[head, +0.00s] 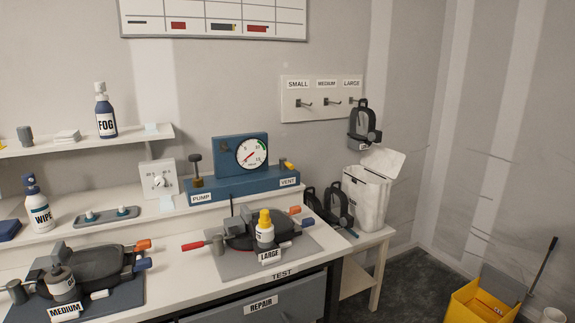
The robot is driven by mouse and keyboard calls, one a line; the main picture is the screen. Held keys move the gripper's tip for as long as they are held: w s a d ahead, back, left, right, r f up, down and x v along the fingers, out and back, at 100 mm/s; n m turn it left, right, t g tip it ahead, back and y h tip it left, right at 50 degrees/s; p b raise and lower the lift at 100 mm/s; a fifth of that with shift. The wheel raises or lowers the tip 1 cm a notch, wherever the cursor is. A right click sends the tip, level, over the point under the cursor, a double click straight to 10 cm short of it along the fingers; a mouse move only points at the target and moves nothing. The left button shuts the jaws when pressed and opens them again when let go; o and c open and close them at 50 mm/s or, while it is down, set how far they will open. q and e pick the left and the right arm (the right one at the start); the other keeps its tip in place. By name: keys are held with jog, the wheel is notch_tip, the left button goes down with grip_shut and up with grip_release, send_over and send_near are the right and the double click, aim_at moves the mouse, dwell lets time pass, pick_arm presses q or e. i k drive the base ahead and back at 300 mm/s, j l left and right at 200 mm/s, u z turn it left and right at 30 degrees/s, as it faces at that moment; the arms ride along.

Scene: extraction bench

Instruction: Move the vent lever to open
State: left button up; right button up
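The vent lever (287,164) is a small part with a yellow end, at the right end of the blue test unit (240,185) on the raised shelf. The VENT label (288,182) is just below it. It is too small to tell the lever's exact position. A round gauge (251,153) with a red needle stands on the unit. The dark pump knob (195,168) is at its left end, above the PUMP label (201,196). Neither of my grippers is in view.
In front, the LARGE mask (250,240) with a yellow-capped bottle (264,228) lies on a grey mat, and the MEDIUM mask (90,268) lies left. A white bin (366,197) and dark masks stand right. A yellow bucket (480,303) is on the floor.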

aim_at(283, 164)
jog(key=i+l+u, duration=0.1)
jog(key=l, duration=0.25)
jog(key=i+l+u, duration=0.1)
jog(key=i+l, duration=0.2)
jog(key=i+l+u, duration=0.1)
jog(key=l, duration=0.4)
jog(key=i+l+u, duration=0.1)
jog(key=i+l, duration=0.15)
jog(key=l, duration=0.2)
jog(key=i+l+u, duration=0.1)
jog(key=l, duration=0.3)
jog(key=i+l+u, duration=0.15)
jog(key=l, duration=0.3)
jog(key=i+l+u, duration=0.1)
jog(key=l, duration=0.35)
jog(key=i+l+u, duration=0.1)
jog(key=l, duration=0.35)
